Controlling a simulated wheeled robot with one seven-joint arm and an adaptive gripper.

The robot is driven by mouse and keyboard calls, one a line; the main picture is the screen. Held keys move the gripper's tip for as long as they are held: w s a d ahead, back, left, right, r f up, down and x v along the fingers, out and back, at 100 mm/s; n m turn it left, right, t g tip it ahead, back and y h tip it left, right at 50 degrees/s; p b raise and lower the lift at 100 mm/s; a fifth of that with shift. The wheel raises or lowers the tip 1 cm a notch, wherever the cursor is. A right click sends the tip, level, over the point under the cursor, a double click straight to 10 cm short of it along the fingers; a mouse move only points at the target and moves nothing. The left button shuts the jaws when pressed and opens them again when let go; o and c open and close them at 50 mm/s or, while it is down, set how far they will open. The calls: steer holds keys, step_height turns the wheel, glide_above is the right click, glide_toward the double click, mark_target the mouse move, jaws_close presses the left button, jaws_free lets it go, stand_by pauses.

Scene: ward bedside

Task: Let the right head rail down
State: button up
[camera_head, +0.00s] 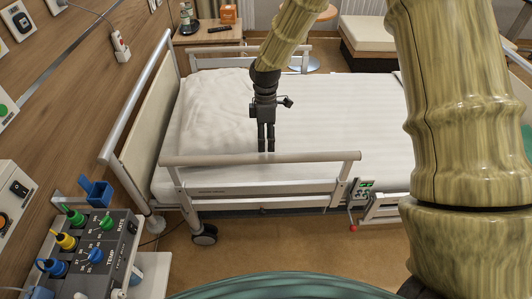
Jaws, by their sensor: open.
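The near head rail (262,158) of the bed runs along the near side of the mattress, beside the pillow end. Its beige top bar stands above the mattress edge, so the rail is up. My gripper (266,146) hangs pointing down, close above or just behind the middle of the top bar. Its two dark fingers are apart, with nothing visible between them. I cannot tell whether the fingertips touch the bar. A red knob (353,228) shows low at the right end of the rail, below a small control panel (363,189) with a green display.
The far head rail (250,60) stands across the bed. The headboard (140,110) is at the left. A device with coloured connectors (92,250) stands at the lower left. A bedside cabinet (208,36) is behind. My arm covers the right side. Floor shows in front of the bed.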

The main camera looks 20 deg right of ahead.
mark_target(266, 155)
steer(key=shift+s+a+f+p, duration=0.15)
steer(key=shift+f+p, duration=0.1)
steer(key=shift+f, duration=0.9)
steer(key=shift+s+d+f+p, duration=0.1)
steer(key=shift+s+f+p, duration=0.15)
steer(key=shift+f, duration=0.9)
steer(key=shift+s+a+f+p, duration=0.1)
steer(key=shift+f+p, duration=0.15)
steer(key=shift+f, duration=0.9)
jaws_close()
